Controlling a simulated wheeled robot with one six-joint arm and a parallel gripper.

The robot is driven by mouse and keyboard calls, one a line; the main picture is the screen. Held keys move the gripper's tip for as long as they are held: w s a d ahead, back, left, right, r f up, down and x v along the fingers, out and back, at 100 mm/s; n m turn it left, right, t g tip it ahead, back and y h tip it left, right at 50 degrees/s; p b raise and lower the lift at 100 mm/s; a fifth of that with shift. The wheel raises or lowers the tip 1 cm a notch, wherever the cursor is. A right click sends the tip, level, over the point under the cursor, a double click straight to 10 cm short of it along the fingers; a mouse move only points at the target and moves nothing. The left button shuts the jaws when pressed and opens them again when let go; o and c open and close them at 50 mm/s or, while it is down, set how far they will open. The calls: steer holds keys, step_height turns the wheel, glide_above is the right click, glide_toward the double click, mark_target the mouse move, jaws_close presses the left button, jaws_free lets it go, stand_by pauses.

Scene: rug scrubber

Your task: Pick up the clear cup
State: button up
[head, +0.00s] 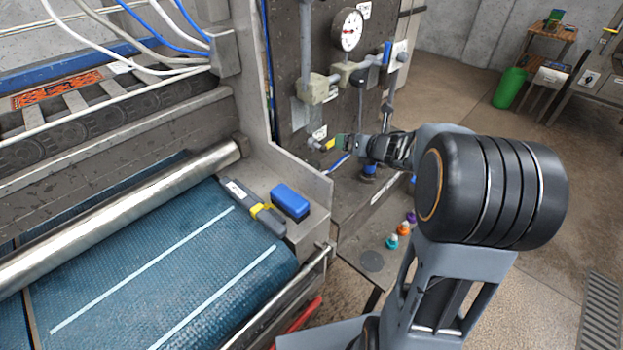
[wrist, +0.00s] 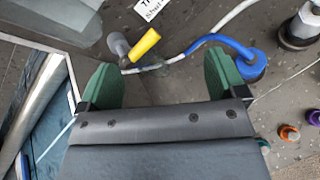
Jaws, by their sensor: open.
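I cannot make out a clear cup for certain in either view. My gripper (head: 343,142) is in front of the dark panel in the head view, its far side hidden by my arm. In the wrist view my gripper (wrist: 163,80) shows two green fingers spread wide, with nothing held between them. A yellow-handled valve (wrist: 146,44) lies beyond the gap between the fingers; it also shows beside the gripper in the head view (head: 327,145).
A pressure gauge (head: 347,29) and pipes are on the panel. A blue hose fitting (wrist: 250,62) is right of the fingers. Small coloured bottles (head: 404,229) stand on a low ledge. A blue sponge-like block (head: 290,201) sits beside the roller belt (head: 150,270).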

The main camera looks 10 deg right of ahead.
mark_target(315, 167)
steer(key=a+f+n+g+y, duration=0.1)
steer(key=a+f+n, duration=0.1)
steer(key=f+n, duration=0.1)
steer(key=w+a+f+n+g+y, duration=0.1)
steer(key=f+n+y, duration=0.1)
steer(key=f+n, duration=0.1)
steer(key=w+a+f+n+g+y, duration=0.1)
steer(key=a+f+n, duration=0.1)
steer(key=f+n, duration=0.2)
steer(key=shift+a+g+y, duration=0.3)
steer(key=shift+y, duration=0.1)
steer(key=shift+r+x, duration=0.15)
steer(key=shift+x, duration=1.45)
steer(key=shift+r+x, duration=0.15)
steer(key=shift+x, duration=1.4)
steer(key=shift+w, duration=0.15)
steer(key=shift+c, duration=0.3)
steer(key=c, duration=1)
steer(key=shift+c, duration=0.2)
